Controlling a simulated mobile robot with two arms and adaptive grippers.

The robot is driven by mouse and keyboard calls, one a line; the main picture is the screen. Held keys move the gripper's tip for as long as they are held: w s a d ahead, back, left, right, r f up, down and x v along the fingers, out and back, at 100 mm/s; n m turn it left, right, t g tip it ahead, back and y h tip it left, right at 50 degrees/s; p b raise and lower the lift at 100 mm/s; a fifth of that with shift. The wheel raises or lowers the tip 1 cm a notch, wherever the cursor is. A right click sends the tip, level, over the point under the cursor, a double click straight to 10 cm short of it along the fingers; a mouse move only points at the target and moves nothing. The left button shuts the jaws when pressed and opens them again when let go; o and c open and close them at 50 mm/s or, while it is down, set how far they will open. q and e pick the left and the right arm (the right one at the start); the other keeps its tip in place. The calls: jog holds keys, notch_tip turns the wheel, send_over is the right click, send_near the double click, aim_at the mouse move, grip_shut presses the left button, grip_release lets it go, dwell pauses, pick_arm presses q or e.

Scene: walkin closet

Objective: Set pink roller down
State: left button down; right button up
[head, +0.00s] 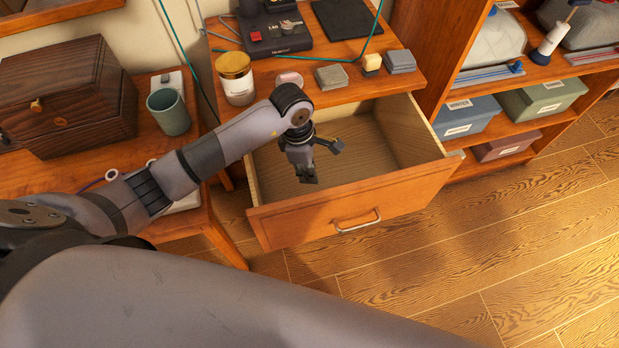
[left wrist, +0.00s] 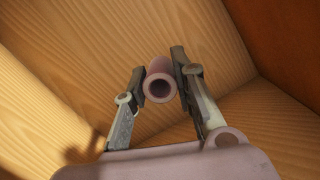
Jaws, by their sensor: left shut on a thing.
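The pink roller (left wrist: 159,82) shows end-on in the left wrist view as a short hollow tube. My left gripper (left wrist: 161,84) is shut on it, with a finger on each side. In the head view my left gripper (head: 310,172) points down inside the open wooden drawer (head: 290,224), towards its left half. The roller cannot be made out there. Whether the roller touches the drawer floor is unclear. My right gripper is not in view.
The drawer's right part is empty. On the desk above stand a gold-lidded jar (head: 236,78), a small pink item (head: 289,78), a grey block (head: 331,77) and a grey stack (head: 399,61). A shelf (head: 500,132) with boxes stands at right.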

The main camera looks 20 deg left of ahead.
pick_arm(q)
jog(key=shift+f, duration=0.95)
notch_tip(320, 180, down, 4)
jog(key=shift+f, duration=0.2)
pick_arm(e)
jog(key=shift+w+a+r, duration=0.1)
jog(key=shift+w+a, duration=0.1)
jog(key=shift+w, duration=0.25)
pick_arm(q)
jog(key=shift+f, duration=0.1)
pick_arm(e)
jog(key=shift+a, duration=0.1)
pick_arm(q)
jog(key=shift+f, duration=0.15)
jog(key=c, duration=1.3)
grip_release()
